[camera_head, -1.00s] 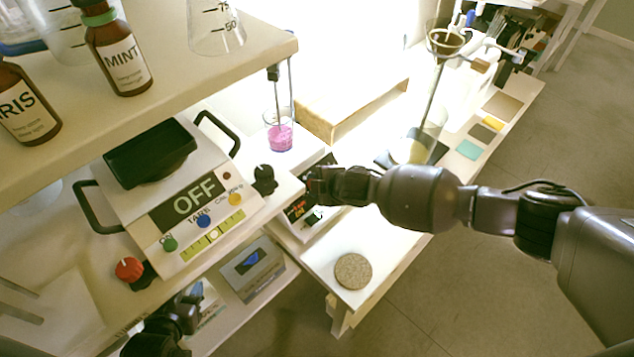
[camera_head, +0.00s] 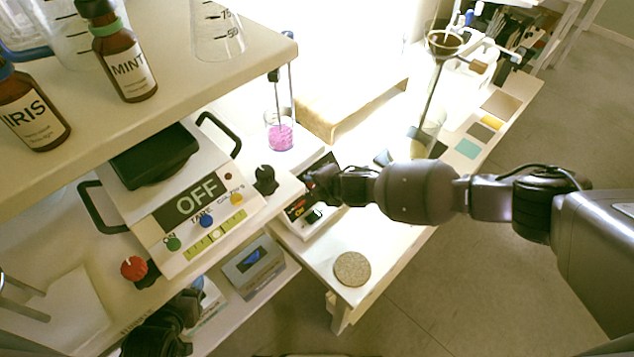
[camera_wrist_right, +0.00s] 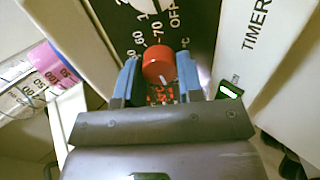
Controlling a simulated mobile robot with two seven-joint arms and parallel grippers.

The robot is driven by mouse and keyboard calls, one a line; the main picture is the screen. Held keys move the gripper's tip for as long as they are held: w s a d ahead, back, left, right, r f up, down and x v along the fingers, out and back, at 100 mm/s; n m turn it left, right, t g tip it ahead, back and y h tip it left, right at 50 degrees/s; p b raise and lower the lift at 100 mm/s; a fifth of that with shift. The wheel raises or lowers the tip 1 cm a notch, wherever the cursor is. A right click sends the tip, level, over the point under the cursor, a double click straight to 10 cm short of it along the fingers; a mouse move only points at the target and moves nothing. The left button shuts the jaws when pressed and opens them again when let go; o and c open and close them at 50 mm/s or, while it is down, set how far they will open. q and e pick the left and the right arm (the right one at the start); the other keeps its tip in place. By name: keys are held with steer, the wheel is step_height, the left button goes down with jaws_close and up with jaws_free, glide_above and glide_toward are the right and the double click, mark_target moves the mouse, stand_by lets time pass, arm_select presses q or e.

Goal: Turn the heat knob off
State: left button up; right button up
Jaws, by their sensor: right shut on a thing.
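The red heat knob (camera_wrist_right: 158,65) sits on a black dial panel (camera_wrist_right: 125,18) with white numbers and the word OFF, seen in the right wrist view. A pale mark on the knob points toward the lower right of that picture, away from the OFF print. My right gripper (camera_wrist_right: 158,80) is shut on the knob, with a blue fingertip on each side. In the head view my right gripper (camera_head: 322,184) is at the front panel of the white heater (camera_head: 312,232), and the knob is hidden. My left gripper (camera_head: 165,328) is low at the left, its jaws unclear.
A beaker of pink liquid (camera_head: 280,135) stands behind the panel. A scale (camera_head: 215,170) with an OFF display, a black knob (camera_head: 265,178) and another red knob (camera_head: 133,268) are at left. A shelf with bottles (camera_head: 125,65) overhangs them. A round cork mat (camera_head: 352,269) lies in front.

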steer(key=o, duration=0.9)
steer(key=shift+r, duration=0.1)
steer(key=p+v, duration=0.1)
steer(key=v, duration=0.9)
steer(key=shift+s+d+r, duration=0.2)
steer(key=shift+s, duration=0.05)
